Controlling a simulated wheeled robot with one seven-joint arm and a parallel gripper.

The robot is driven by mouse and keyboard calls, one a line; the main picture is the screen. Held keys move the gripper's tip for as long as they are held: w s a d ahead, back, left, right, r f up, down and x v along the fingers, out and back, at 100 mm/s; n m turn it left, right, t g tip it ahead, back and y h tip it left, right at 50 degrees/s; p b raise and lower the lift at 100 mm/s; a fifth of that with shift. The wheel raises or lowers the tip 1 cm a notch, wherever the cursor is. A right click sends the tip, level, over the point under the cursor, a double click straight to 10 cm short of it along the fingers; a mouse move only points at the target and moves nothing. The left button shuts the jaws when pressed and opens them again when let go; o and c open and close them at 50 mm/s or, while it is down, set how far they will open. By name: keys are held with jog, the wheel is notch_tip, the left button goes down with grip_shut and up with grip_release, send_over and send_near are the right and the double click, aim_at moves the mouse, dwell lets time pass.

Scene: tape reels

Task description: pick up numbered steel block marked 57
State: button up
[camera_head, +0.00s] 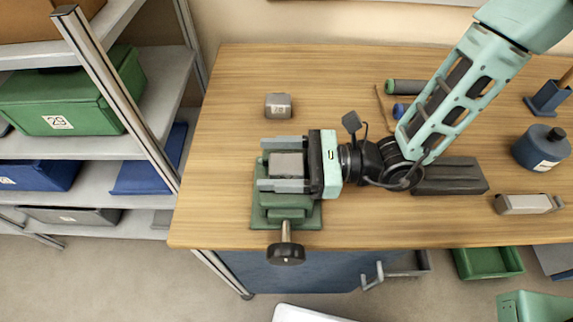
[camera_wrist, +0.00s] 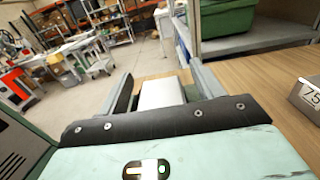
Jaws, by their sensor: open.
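A grey steel block (camera_head: 287,163) sits on top of the green vise (camera_head: 265,213), with no number readable on it. It also shows in the wrist view (camera_wrist: 162,93). My gripper (camera_head: 264,164) is open around this block, one finger along each side. I cannot tell whether either finger touches it. A second grey steel block (camera_head: 278,106) lies on the bench behind the vise. Its label is hard to read in the head view; in the wrist view the block at the right edge (camera_wrist: 308,98) seems to read 75. I see no clear 57.
The wooden bench (camera_head: 240,80) is clear at the back left. Green and blue cylinders (camera_head: 407,86), a dark slab (camera_head: 455,178), a grey block-like tool (camera_head: 525,204) and a blue bottle (camera_head: 541,146) stand to the right. A shelf with bins (camera_head: 75,105) stands at left.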

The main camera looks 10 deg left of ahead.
jog(key=c, duration=1.3)
jog(key=shift+r, duration=0.15)
